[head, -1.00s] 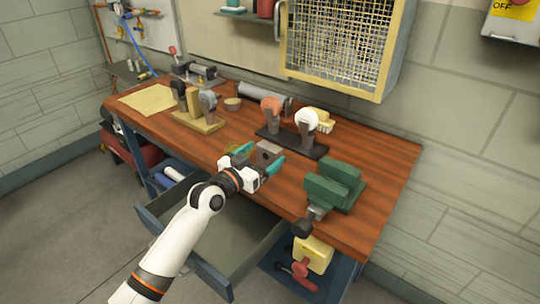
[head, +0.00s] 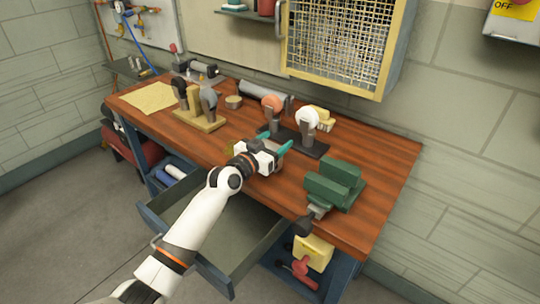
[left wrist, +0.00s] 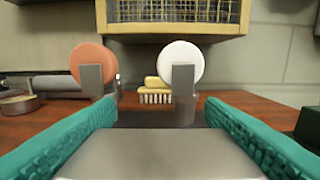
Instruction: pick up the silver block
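The silver block (left wrist: 160,155) fills the lower middle of the left wrist view as a smooth grey surface between two teal fingers. No gap shows between its sides and the fingers. My left gripper (head: 274,143) is over the workbench, with its fingers on either side of the block and looking shut on it. Whether the block touches the bench cannot be told. My right gripper is out of view.
A dark stand with an orange disc (head: 271,103) and a white disc (head: 306,119) is just beyond the gripper, with a yellow brush (left wrist: 157,92) behind. A green vise (head: 333,184) is to the right. A wooden tool holder (head: 198,121) is left. An open drawer (head: 222,238) juts out below.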

